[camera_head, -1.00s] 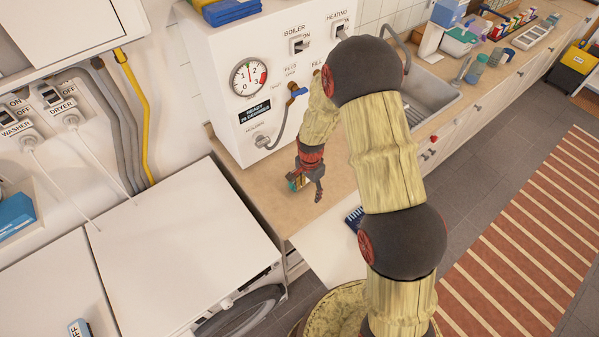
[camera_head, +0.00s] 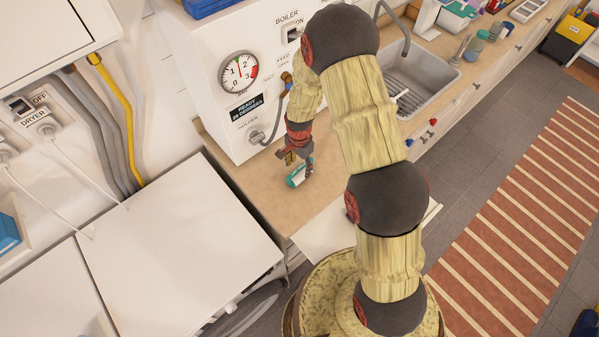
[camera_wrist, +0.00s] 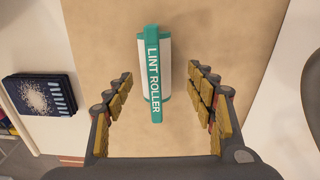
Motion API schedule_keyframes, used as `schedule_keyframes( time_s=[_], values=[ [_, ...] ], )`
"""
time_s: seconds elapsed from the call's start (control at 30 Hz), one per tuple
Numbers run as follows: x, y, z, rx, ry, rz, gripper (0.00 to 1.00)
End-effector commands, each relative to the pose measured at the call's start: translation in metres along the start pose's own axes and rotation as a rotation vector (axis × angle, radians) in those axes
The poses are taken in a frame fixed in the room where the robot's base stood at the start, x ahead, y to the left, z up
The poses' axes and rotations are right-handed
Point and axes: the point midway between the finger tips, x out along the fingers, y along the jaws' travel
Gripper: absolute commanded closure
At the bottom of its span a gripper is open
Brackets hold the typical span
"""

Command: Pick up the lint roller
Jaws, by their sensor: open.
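The lint roller (camera_wrist: 153,75) has a teal body with the label "LINT ROLLER" and a white roll. It lies on the tan countertop (camera_wrist: 225,30). In the wrist view its near end lies between the two fingers of my gripper (camera_wrist: 160,90), with a gap on each side. My gripper is open and holds nothing. In the head view the lint roller (camera_head: 299,174) shows just below my gripper (camera_head: 296,162), which partly covers it. I cannot tell how far the fingertips are above the counter.
A sink (camera_head: 425,80) is further right. A dark patterned box (camera_wrist: 40,95) lies left in the wrist view. White appliances (camera_head: 185,245) stand at left.

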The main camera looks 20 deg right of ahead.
Motion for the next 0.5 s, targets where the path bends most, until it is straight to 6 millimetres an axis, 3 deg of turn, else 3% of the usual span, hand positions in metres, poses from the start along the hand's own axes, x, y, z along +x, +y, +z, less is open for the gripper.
schedule_keyframes(
  time_s=[0.3,0.5],
  values=[
    [0.037,0.007,0.002,0.000,-0.001,0.002,0.44],
    [0.051,0.007,0.002,0.000,0.000,0.000,0.44]
  ],
)
